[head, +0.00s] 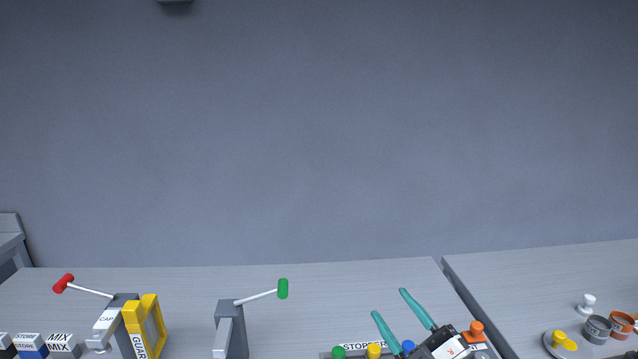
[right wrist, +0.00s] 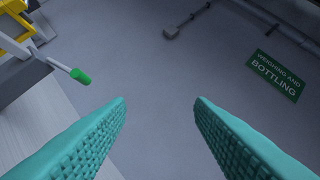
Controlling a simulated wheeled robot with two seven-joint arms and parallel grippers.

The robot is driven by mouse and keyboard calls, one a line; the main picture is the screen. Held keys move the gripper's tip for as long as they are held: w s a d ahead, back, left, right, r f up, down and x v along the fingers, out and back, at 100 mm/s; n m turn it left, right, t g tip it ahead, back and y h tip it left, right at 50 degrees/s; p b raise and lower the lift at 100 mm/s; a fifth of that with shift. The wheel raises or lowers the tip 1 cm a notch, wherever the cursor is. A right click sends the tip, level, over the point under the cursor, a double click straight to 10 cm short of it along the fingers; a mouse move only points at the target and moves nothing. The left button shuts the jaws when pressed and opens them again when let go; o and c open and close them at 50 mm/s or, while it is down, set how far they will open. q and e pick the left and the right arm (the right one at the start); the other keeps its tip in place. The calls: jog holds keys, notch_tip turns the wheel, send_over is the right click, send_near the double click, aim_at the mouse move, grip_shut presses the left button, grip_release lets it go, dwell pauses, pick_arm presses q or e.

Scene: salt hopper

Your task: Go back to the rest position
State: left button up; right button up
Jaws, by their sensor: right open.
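My right gripper (head: 388,302) shows at the lower right of the middle in the head view. Its two teal fingers point up and to the left, above the table. In the right wrist view the same gripper (right wrist: 160,104) has its fingers wide apart. Nothing is between them, and only the grey wall shows beyond. My left gripper is not in view.
Below the gripper, a rack labelled STOPS (head: 364,346) holds coloured knobs. A green-handled lever (head: 283,289), a red-handled lever (head: 64,283) and a yellow guard (head: 152,325) stand to the left. Cups (head: 597,328) stand on the right-hand table. The upper space is clear.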

jog(key=s+d+f+m+g+h, duration=0.3)
jog(key=d+f+m+h, duration=0.25)
jog(key=f, duration=0.25)
jog(key=s+d+f+m+g+h, duration=0.2)
jog(key=s+d+f+m+h, duration=0.2)
jog(key=f+m+h, duration=0.35)
jog(key=s+a+f+g+y, duration=0.1)
jog(key=s+f+g, duration=0.3)
jog(key=s, duration=0.3)
jog(key=s+f+m+g, duration=0.1)
jog(key=s+f+g, duration=0.25)
jog(key=s, duration=0.35)
jog(key=s+a+f+g+y, duration=0.1)
jog(key=s+f+g, duration=0.3)
jog(key=s, duration=0.2)
notch_tip(320, 180, down, 24)
jog(key=s+d+f+g, duration=0.2)
jog(key=s+d+f, duration=0.1)
jog(key=s+f, duration=1.4)
jog(key=shift+s+d+f, duration=0.15)
jog(key=shift+d+f, duration=0.05)
jog(key=shift+f, duration=0.4)
